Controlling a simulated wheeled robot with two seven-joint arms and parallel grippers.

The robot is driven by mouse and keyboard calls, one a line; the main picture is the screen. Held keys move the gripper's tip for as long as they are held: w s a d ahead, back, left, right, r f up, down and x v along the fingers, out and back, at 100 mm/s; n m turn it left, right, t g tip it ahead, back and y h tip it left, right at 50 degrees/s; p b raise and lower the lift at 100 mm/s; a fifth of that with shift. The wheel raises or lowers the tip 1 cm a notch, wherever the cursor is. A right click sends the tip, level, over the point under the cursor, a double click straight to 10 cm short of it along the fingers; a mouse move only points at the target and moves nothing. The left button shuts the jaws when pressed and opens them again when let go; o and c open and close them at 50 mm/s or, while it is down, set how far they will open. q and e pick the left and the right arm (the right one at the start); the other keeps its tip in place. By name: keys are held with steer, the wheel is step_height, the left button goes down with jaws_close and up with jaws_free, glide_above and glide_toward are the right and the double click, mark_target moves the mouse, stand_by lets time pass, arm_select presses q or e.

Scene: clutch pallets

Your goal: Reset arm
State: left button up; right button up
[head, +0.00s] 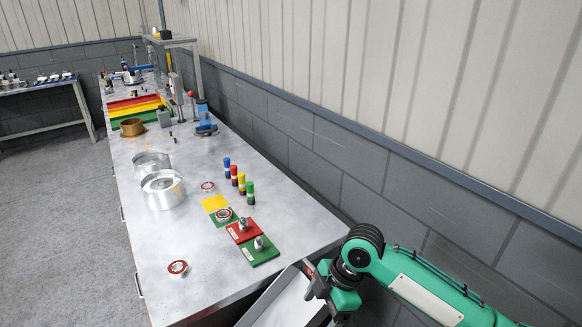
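My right gripper (317,282) hangs at the lower right, just off the near end of the metal bench (205,262), above a pale tray-like surface; whether its fingers are apart is unclear. My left gripper is not in view. On the bench a red pallet (234,235) and a green pallet (262,256) each bear a small metal part. Another green pallet (213,215) bears a red-and-silver ring part (224,214). A yellow pallet (212,202) looks empty. Similar ring parts lie on the bench near the front (177,267) and behind the pallets (208,187).
Several coloured cylinders (241,183) stand right of the pallets. Metal cans (162,190) stand at the left edge. Farther back are coloured bins (136,107) and a blue press-like tool (205,127). A wall (330,165) runs along the right. The bench's front left is mostly clear.

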steer(key=s+d+f+m+t+y, duration=0.1)
steer(key=s+f+m+t, duration=0.3)
steer(key=s+f+m, duration=0.4)
steer(key=s+d+f+m+h, duration=0.2)
steer(key=s+d+m+h, duration=0.1)
steer(key=s+d+m, duration=0.4)
steer(key=s+d+f+m+h, duration=0.2)
steer(key=s+d+m, duration=0.3)
steer(key=d, duration=0.4)
step_height(320, 180, down, 32)
steer(key=s, duration=0.1)
steer(key=s+d+f+n+g, duration=0.1)
steer(key=s+d+f, duration=0.2)
steer(key=s+f, duration=1.5)
steer(key=shift+s+g, duration=0.3)
steer(key=shift+g, duration=0.1)
